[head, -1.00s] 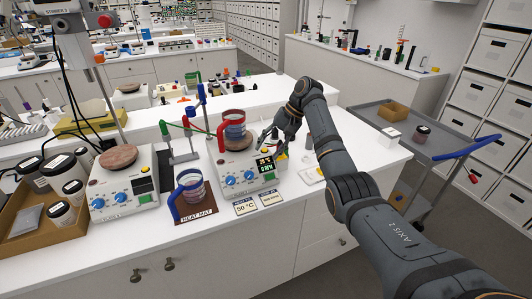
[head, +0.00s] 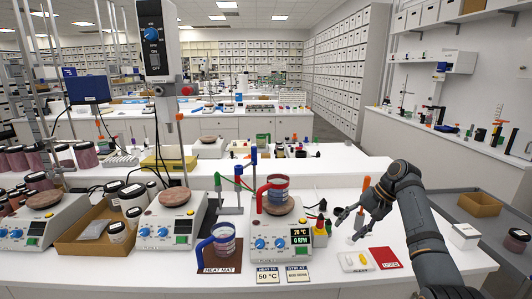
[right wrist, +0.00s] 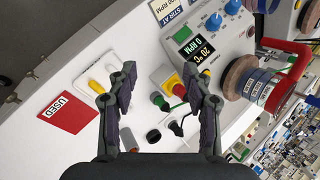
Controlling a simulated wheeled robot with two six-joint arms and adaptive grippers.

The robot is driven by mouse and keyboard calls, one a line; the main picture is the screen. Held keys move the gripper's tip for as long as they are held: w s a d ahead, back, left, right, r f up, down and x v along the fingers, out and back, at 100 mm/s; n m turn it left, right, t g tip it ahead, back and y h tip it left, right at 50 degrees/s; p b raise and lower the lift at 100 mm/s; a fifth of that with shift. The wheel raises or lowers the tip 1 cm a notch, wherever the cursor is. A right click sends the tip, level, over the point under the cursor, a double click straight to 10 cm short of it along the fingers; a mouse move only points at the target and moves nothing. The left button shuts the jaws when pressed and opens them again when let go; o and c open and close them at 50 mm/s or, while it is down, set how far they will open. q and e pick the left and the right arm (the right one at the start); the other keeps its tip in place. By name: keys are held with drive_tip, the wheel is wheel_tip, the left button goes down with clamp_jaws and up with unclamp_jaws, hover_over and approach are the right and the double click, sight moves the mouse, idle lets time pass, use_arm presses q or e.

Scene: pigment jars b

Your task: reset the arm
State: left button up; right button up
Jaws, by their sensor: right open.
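My right gripper (head: 347,222) is open and empty, above the bench to the right of the stirring hot plate (head: 272,238). The plate's display reads 20 °C and 0 RPM. In the right wrist view my open fingers (right wrist: 160,82) show apart, with the hot plate (right wrist: 205,50) beyond them to the right. A red-handled beaker (head: 279,188) with bluish bands stands on the plate's round top. A blue-handled beaker (head: 224,240) stands on the brown heat mat (head: 217,267). My left gripper is not in view.
A white tray (head: 347,268) and a red USED card (head: 384,257) lie at the right front. Small bottles (head: 320,235) stand beside the hot plate. Two more hot plates and a brown box (head: 75,243) fill the left. A grey cart (head: 490,212) stands at right.

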drive_tip(key=s+a+f+n+h, duration=0.1)
drive_tip(key=s+f+n+h, duration=0.1)
drive_tip(key=s+f, duration=0.7)
drive_tip(key=s+f+n+h, duration=0.15)
drive_tip(key=s+f, duration=0.35)
drive_tip(key=f, duration=0.7)
drive_tip(key=s+n+t+h, duration=0.2)
drive_tip(key=s+n+h, duration=0.1)
drive_tip(key=s, duration=1.9)
wheel_tip(320, 180, down, 28)
drive_tip(key=s+d+g, duration=0.1)
drive_tip(key=s+d, duration=0.2)
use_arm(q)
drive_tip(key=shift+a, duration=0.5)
use_arm(e)
drive_tip(key=s+f+g, duration=0.1)
drive_tip(key=s+f, duration=1.3)
drive_tip(key=s, duration=0.3)
drive_tip(key=shift+s+d+f, duration=0.15)
drive_tip(key=shift+d+f, duration=0.1)
